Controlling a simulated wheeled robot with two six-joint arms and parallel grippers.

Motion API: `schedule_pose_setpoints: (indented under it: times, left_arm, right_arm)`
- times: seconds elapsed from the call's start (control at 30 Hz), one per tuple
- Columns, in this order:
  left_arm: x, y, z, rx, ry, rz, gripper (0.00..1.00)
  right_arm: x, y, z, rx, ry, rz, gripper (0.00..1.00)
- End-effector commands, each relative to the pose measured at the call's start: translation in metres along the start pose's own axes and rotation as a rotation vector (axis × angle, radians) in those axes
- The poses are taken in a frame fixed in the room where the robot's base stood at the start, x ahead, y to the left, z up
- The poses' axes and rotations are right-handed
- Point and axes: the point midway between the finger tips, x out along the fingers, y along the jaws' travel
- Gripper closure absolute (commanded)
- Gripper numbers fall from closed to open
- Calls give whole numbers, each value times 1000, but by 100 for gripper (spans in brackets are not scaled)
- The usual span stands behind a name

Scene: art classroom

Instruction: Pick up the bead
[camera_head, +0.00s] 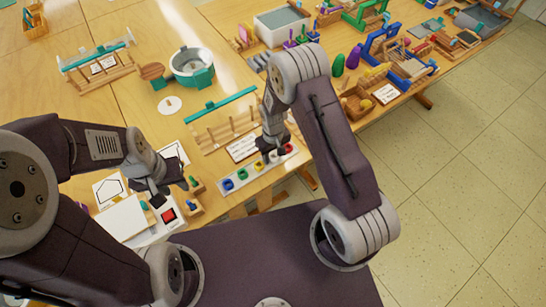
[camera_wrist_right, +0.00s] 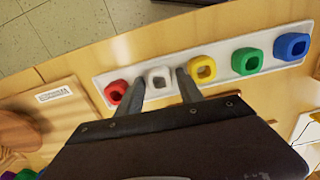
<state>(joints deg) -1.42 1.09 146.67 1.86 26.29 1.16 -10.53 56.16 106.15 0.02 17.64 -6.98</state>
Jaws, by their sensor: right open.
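Several square beads with holes lie in a row on a narrow white tray (camera_wrist_right: 112,74): red (camera_wrist_right: 116,92), white (camera_wrist_right: 160,77), yellow (camera_wrist_right: 203,68), green (camera_wrist_right: 247,61) and blue (camera_wrist_right: 291,46). The tray also shows in the head view (camera_head: 236,188). My right gripper (camera_wrist_right: 160,84) is open, pointing down over the row. Its fingertips show on either side of the white bead; contact cannot be told.
A wooden rack with a green bar (camera_head: 220,105) stands just behind the tray. Tools and boxes crowd the back right table. Floor is clear at right.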

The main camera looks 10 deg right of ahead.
Motion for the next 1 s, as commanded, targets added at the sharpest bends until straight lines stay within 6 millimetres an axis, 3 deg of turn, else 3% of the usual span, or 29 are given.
schedule_pose_setpoints:
  times: [0.07, 0.2, 0.23, 0.57, 0.8, 1.0]
  left_arm:
    - [0, 0, 0, 0, 0, 0, 64]
    - [0, 0, 0, 0, 0, 0, 64]
    - [0, 0, 0, 0, 0, 0, 64]
    - [0, 0, 0, 0, 0, 0, 64]
    - [2, 0, 0, 0, 0, 0, 64]
    - [4, 0, 0, 0, 0, 0, 64]
  right_arm:
    - [0, 0, 0, 0, 0, 0, 56]
    - [0, 0, 0, 0, 0, 0, 95]
    - [0, 0, 0, 0, -1, 0, 100]
    - [-5, 0, 0, 0, 0, 0, 100]
    - [-42, 0, -1, 0, 4, 1, 100]
    - [-69, 34, 31, 7, 1, 0, 100]
